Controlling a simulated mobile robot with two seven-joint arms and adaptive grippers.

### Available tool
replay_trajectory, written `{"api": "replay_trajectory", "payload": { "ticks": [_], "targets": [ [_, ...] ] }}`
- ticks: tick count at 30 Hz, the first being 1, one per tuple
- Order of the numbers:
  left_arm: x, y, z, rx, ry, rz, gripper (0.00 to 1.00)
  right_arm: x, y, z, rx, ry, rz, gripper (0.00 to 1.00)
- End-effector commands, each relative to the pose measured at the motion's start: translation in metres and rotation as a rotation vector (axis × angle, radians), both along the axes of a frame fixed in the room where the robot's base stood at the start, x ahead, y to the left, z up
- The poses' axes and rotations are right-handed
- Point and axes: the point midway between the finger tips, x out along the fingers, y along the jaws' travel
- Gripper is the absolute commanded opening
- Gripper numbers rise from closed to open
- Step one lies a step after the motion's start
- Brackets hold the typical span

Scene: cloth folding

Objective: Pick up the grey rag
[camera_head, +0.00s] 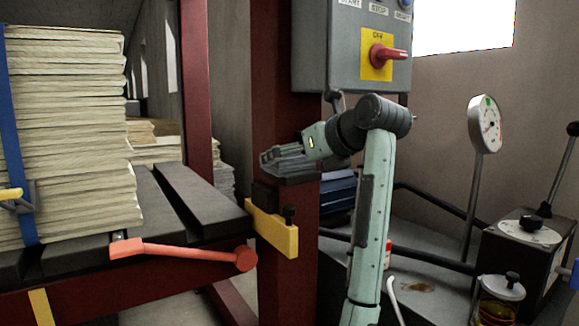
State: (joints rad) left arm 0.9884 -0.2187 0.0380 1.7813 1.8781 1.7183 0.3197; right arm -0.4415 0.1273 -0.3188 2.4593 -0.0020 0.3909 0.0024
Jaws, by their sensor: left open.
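My left gripper (276,160) is in the middle of the view, at the end of a pale green arm that rises from the bottom and bends to the left. It is in front of the dark red post, below the grey control box. It is open, with nothing visible between its fingers. I cannot make out a grey rag anywhere in this view. My arm hides part of the grey bench. My right gripper is not in view.
A strapped stack of pale sheets (75,130) stands on dark slats at left. A red lever (190,251) and yellow bracket (272,232) stick out in front. The control box (345,45) hangs above. A gauge (485,123) and glass jar (497,303) are at right.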

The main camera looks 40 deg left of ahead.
Motion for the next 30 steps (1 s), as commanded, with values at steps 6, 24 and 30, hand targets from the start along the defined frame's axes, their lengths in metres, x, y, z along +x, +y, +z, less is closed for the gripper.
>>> {"api": "replay_trajectory", "payload": {
  "ticks": [6,24,30],
  "targets": [
    [0.0059,0.0136,-0.0065,0.001,0.002,0.000,1.00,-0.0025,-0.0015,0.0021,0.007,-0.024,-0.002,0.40],
    [0.0058,0.0132,-0.0065,0.001,0.002,0.000,0.49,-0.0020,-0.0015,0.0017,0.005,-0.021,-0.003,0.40],
    [0.0058,0.0132,-0.0063,0.001,0.001,0.001,0.48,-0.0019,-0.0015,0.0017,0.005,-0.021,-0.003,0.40]
  ]
}}
